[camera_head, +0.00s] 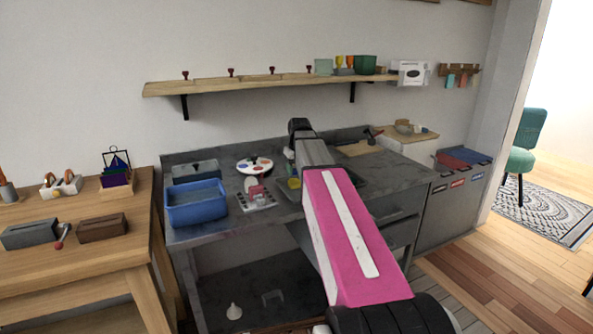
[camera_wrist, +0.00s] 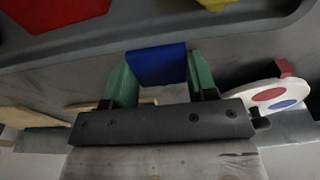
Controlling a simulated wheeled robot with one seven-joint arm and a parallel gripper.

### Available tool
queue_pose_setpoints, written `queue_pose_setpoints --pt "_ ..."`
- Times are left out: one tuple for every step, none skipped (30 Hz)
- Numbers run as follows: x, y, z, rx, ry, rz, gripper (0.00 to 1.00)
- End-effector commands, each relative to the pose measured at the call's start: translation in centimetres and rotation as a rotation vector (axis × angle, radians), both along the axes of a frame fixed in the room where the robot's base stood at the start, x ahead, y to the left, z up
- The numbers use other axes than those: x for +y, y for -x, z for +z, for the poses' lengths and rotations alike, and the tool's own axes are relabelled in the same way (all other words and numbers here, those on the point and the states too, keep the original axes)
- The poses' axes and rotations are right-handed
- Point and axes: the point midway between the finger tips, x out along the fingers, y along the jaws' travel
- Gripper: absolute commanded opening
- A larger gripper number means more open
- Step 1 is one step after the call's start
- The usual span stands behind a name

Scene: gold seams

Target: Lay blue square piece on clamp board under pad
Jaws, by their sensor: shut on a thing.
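The blue square piece (camera_wrist: 157,62) is held between the two green fingers of my gripper (camera_wrist: 161,78) in the wrist view. Its flat face shows, and it is clear of the surfaces around it. In the head view my own pink arm reaches over the grey bench, and the fingers and piece cannot be made out there. What looks like the clamp board (camera_head: 265,204) is a pale plate on the bench left of my arm, with a pinkish-red part (camera_head: 257,191) standing on it. Whether that part is the pad cannot be told.
A blue tub (camera_head: 196,211) stands left of the board. A white round palette (camera_head: 246,163) lies behind it and also shows in the wrist view (camera_wrist: 242,100). A shelf (camera_head: 240,84) runs above.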

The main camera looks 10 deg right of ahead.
Motion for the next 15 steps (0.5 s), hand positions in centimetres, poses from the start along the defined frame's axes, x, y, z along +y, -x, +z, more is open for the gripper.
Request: queue_pose_setpoints --pt "0.01 0.01 -0.34 0.0 0.0 0.0 0.23" --pt "0.01 -0.01 -0.39 -0.001 0.0 0.0 0.23" --pt "0.01 -0.01 -0.38 -0.001 0.0 0.0 0.23" --pt "0.0 -0.02 -0.36 -0.001 0.0 0.0 0.23" --pt "0.01 -0.03 -0.34 -0.001 0.0 0.0 0.23" --pt "0.01 -0.02 -0.33 -0.001 0.0 0.0 0.23" --pt "0.01 -0.02 -0.33 -0.001 0.0 0.0 0.23" --pt "0.01 -0.02 -0.34 -0.001 0.0 0.0 0.23" --pt "0.01 0.0 -0.38 -0.001 0.0 0.0 0.23" --pt "0.01 -0.01 -0.45 -0.001 0.0 0.0 0.23" --pt "0.01 0.0 -0.53 -0.001 0.0 0.0 0.23" --pt "0.01 0.0 -0.63 0.0 0.0 0.0 0.23" --pt "0.01 -0.01 -0.59 -0.001 0.0 0.0 0.62" --pt "0.01 -0.01 -0.58 -0.001 0.0 0.0 0.72" --pt "0.01 -0.02 -0.57 -0.001 0.0 0.0 0.78"
